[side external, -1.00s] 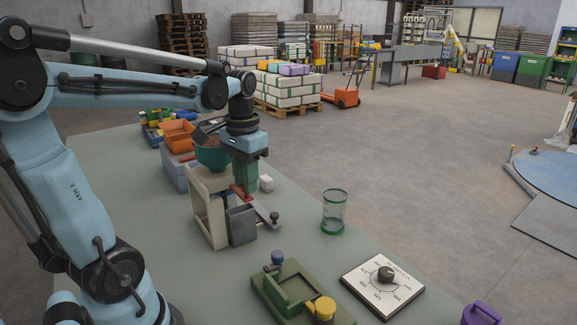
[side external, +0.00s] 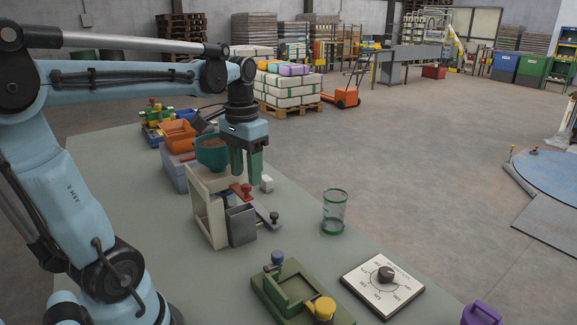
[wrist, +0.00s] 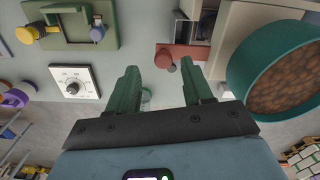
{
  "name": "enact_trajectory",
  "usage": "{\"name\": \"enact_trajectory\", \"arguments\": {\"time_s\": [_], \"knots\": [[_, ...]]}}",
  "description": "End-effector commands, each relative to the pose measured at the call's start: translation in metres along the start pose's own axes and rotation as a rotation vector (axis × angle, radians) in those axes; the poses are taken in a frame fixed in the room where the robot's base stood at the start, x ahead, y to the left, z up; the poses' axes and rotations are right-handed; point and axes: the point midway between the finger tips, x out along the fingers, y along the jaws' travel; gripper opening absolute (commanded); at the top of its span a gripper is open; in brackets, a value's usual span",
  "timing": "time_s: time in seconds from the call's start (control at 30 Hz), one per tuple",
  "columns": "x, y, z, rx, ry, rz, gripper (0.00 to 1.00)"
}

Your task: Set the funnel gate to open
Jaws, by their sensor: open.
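The teal funnel (side external: 212,153), holding brown pellets, sits on a cream stand (side external: 204,207); it also shows at the right of the wrist view (wrist: 270,75). The red gate piece (side external: 240,190) with a small knob is under the funnel's right side; in the wrist view the red piece (wrist: 183,53) lies just beyond my fingertips. My gripper (side external: 246,182) has green fingers, apart and empty, above and close to the red piece. In the wrist view my gripper (wrist: 157,67) has the red knob near its right finger. I cannot tell whether they touch, or how the gate is set.
A grey metal box (side external: 241,225) and a grey plate with a dark knob (side external: 273,217) are below the gate. A small white block (side external: 267,183), a green-rimmed clear cup (side external: 333,212), a green fixture (side external: 295,292) and a dial panel (side external: 383,285) stand on the table. Orange bin (side external: 177,136) is behind.

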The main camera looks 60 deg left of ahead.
Motion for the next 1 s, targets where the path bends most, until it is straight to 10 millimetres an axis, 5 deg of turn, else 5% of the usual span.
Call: {"name": "enact_trajectory", "arguments": {"time_s": [0.5,1.0], "knots": [[-0.082,0.000,0.000,0.001,-0.001,0.002,0.50],[-0.096,0.001,0.000,0.001,-0.001,0.002,0.50]]}}
